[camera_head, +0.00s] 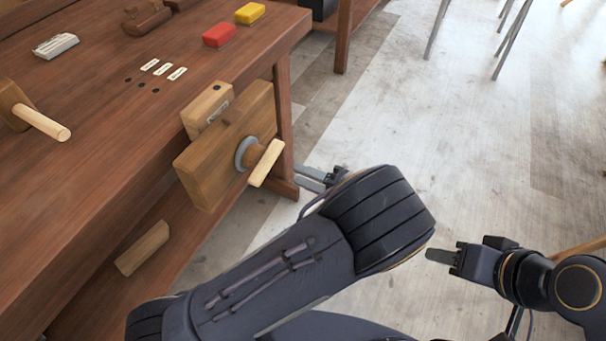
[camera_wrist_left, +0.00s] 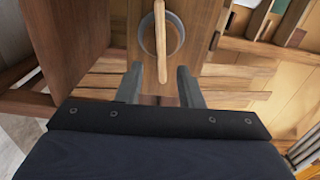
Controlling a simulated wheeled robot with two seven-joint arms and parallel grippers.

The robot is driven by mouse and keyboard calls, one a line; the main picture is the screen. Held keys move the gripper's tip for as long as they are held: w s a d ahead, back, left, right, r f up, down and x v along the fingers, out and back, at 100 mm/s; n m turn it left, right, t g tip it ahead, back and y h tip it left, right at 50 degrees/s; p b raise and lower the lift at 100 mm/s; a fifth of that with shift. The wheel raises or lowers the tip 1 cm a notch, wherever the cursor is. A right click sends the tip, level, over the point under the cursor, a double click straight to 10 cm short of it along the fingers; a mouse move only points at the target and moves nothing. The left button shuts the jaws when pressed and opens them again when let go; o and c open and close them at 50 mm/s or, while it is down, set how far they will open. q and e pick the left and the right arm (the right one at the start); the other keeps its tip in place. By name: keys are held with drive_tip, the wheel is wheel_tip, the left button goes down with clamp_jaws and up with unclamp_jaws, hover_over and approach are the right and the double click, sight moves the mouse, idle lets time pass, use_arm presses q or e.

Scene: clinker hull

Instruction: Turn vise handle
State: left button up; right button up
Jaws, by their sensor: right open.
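The vise (camera_head: 228,148) is a wooden jaw block on the bench's right end, with a grey round collar and a pale wooden handle bar (camera_head: 266,164). In the head view the bar slants, upper end to the right. In the left wrist view the handle (camera_wrist_left: 161,40) stands nearly upright in front of the collar. My left gripper (camera_head: 312,180) is just right of the vise, partly hidden behind my forearm. In the wrist view its open fingers (camera_wrist_left: 160,80) flank the handle's lower end, without visible contact. My right gripper (camera_head: 440,256) is open and empty over the floor.
The wooden bench (camera_head: 100,110) carries a red block (camera_head: 219,35), a yellow block (camera_head: 250,13), a grey ribbed piece (camera_head: 55,46) and a wooden plane-like tool (camera_head: 147,18). A second wooden handle (camera_head: 42,122) juts out at left.

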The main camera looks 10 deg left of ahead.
sight(271, 167)
use_arm(q)
drive_tip(key=a+m+t+h+b, duration=0.1)
drive_tip(key=a+t+b, duration=0.1)
drive_tip(key=b, duration=0.5)
drive_tip(key=w+a+m+t+h+b, duration=0.1)
drive_tip(key=a+t+b, duration=0.1)
drive_tip(key=b, duration=0.5)
drive_tip(key=a+t+h+b, duration=0.1)
drive_tip(key=a+t+b, duration=0.1)
drive_tip(key=b, duration=0.5)
drive_tip(key=shift+w+a+m, duration=0.15)
drive_tip(key=shift+a+m, duration=0.25)
drive_tip(key=shift+a, duration=0.35)
drive_tip(key=shift+c, duration=0.2)
clamp_jaws()
